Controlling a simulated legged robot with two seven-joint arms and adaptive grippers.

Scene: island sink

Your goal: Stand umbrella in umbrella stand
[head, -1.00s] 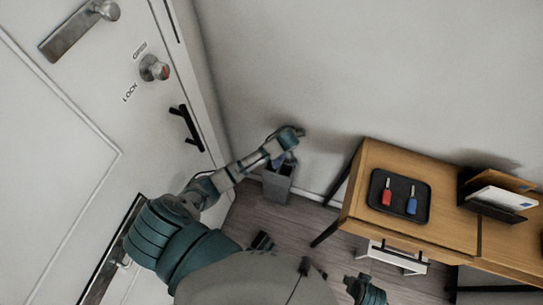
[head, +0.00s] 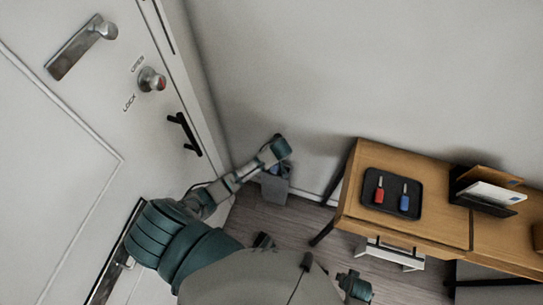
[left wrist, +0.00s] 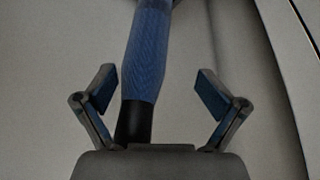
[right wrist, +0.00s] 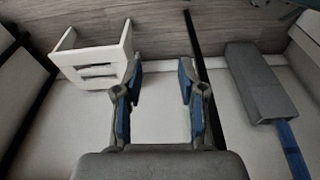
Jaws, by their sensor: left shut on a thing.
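The grey box-shaped umbrella stand (head: 276,187) stands on the floor by the wall in the head view. It lies at the right of the right wrist view (right wrist: 258,85), with the blue umbrella (right wrist: 292,150) reaching out of its mouth. My left gripper (head: 278,160) is over the stand, its fingers mostly hidden by the wrist. In the left wrist view the umbrella (left wrist: 148,60), blue with a black end, runs between the fingers of my left gripper (left wrist: 153,85), which is shut on it, though the fingers look spread. My right gripper (right wrist: 160,68) is open and empty, away from the stand.
A wooden desk (head: 430,205) stands to the right, with a black tray (head: 391,207) holding a red and a blue item. A white stool-like piece (right wrist: 95,52) is under it. A white door (head: 70,180) is at the left. Floor shows between stand and desk.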

